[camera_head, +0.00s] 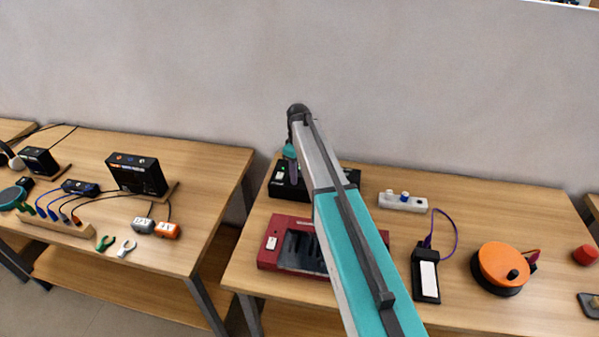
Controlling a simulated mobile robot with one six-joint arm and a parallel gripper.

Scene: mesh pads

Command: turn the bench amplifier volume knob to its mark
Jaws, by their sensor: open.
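A black box (350,176) sits at the back left of the right-hand bench, with a small white label at its left end. It may be the bench amplifier; its lettering is too small to read. My arm crosses in front and hides much of the box, and I cannot make out a volume knob or mark on it. My gripper (292,178) points down over the box's left part, small and partly hidden. It looks empty, with its jaws open. I cannot tell whether it touches the box.
A dark red case (268,251) stands in front of the box, partly behind my arm. To the right are a white strip with a blue knob (403,201), a black device (427,283) and an orange reel (501,264). The left bench (213,170) holds black boxes and cables.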

